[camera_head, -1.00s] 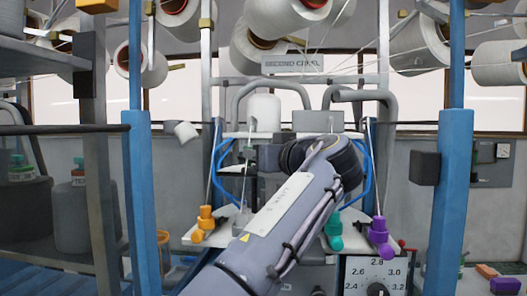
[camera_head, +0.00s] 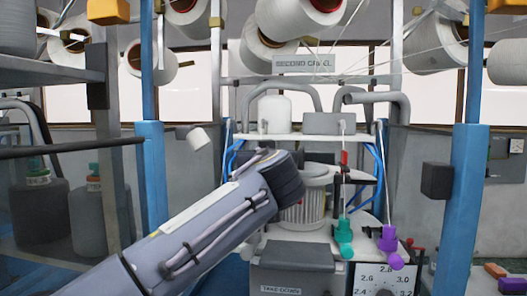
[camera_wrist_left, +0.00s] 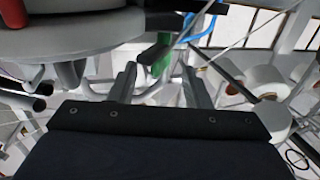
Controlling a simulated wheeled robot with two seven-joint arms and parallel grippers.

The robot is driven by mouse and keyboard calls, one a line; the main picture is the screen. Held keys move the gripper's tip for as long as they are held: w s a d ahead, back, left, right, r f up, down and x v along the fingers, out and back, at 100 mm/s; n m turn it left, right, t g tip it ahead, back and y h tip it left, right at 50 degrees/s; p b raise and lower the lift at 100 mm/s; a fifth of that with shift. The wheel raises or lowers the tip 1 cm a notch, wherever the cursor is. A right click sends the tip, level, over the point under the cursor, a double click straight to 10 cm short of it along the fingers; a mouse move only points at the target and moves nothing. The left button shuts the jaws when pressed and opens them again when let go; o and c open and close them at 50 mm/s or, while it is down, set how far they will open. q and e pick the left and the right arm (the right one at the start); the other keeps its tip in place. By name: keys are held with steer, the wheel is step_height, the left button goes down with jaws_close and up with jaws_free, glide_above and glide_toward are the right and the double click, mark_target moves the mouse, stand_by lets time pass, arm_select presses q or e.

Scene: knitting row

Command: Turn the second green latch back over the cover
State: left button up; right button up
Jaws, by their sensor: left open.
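My left arm reaches in from the left in the head view, and its dark wrist (camera_head: 283,182) is in front of a ribbed cylinder (camera_head: 303,208). The fingers are hidden there. In the left wrist view my left gripper (camera_wrist_left: 158,84) is open, with two grey fingers apart. A green piece (camera_wrist_left: 161,62) shows between and beyond the fingertips, partly hidden; I cannot tell whether it is a latch or touches them. No latch or cover is clearly identifiable in the head view. My right gripper is not in view.
A green-teal fitting (camera_head: 343,238) and a purple fitting (camera_head: 389,243) hang right of the wrist, above a numbered dial (camera_head: 385,280). A grey take-down box (camera_head: 291,262) is below the cylinder. Blue posts (camera_head: 465,190) and yarn cones (camera_head: 432,45) surround the machine.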

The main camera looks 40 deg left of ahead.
arm_select(q)
steer(key=shift+p+x, duration=0.5)
steer(key=shift+x, duration=1.5)
steer(key=shift+s, duration=0.1)
